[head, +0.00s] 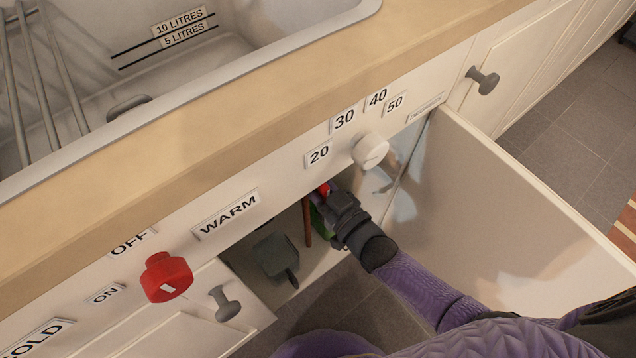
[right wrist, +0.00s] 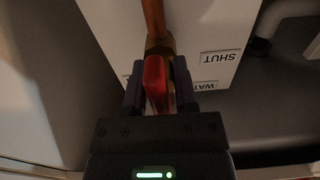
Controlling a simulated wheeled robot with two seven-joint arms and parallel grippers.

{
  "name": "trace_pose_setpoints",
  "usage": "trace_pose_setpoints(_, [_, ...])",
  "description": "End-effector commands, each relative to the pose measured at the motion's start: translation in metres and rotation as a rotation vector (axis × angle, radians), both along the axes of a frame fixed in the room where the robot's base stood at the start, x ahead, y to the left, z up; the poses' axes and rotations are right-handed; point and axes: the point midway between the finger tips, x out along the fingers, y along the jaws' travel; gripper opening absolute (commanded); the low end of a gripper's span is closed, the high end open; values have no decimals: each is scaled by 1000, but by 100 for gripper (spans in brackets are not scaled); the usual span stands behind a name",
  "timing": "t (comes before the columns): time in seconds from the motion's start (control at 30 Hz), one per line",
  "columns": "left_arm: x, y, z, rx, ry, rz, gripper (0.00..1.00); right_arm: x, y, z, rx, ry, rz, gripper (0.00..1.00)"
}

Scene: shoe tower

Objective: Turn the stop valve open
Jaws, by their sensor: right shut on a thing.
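The stop valve has a red lever (right wrist: 156,86) on a brass body (right wrist: 160,49), fitted to a copper pipe (right wrist: 152,18). In the right wrist view my right gripper (right wrist: 160,76) is shut on the red lever, one dark finger on each side. In the head view my right gripper (head: 330,200) reaches into the open cabinet under the sink, with a bit of red at its tip. The copper pipe also shows there (head: 307,222). The gripper hides most of the valve. My left gripper is not in view.
The open cabinet door (head: 500,190) stands to the right of my arm. The counter edge (head: 210,115) and a white knob (head: 370,150) are above. A red knob (head: 166,278) sits left. A white panel (right wrist: 200,40) behind the valve bears a "SHUT" label (right wrist: 221,57), upside down.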

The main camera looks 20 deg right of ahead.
Motion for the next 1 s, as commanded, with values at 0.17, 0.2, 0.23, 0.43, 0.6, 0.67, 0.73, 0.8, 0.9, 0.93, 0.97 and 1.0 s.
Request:
trace_pose_setpoints(0.17, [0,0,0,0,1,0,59,-1,0,-1,0,5,0,0])
trace_pose_setpoints(0.2, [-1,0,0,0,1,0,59,-1,0,-1,0,5,0,0])
trace_pose_setpoints(0.23, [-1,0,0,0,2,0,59,-1,0,-2,0,5,0,0])
trace_pose_setpoints(0.43, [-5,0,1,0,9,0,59,-1,0,-1,0,4,0,54])
trace_pose_setpoints(0.6, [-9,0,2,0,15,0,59,0,0,-1,0,2,0,54])
trace_pose_setpoints(0.67, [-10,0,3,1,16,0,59,-1,0,0,0,2,0,54])
trace_pose_setpoints(0.73, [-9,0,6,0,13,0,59,-6,-2,1,-1,3,0,54])
trace_pose_setpoints(0.8, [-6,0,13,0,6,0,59,-19,-7,3,-1,3,0,54])
trace_pose_setpoints(0.9, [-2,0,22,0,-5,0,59,-44,-16,4,-2,3,0,54])
trace_pose_setpoints(0.93, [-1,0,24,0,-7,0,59,-52,-19,4,-2,3,0,54])
trace_pose_setpoints(0.97, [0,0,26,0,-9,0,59,-59,-21,4,-2,5,0,54])
trace_pose_setpoints(1.0, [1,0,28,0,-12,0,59,-67,-25,3,-1,4,0,54])
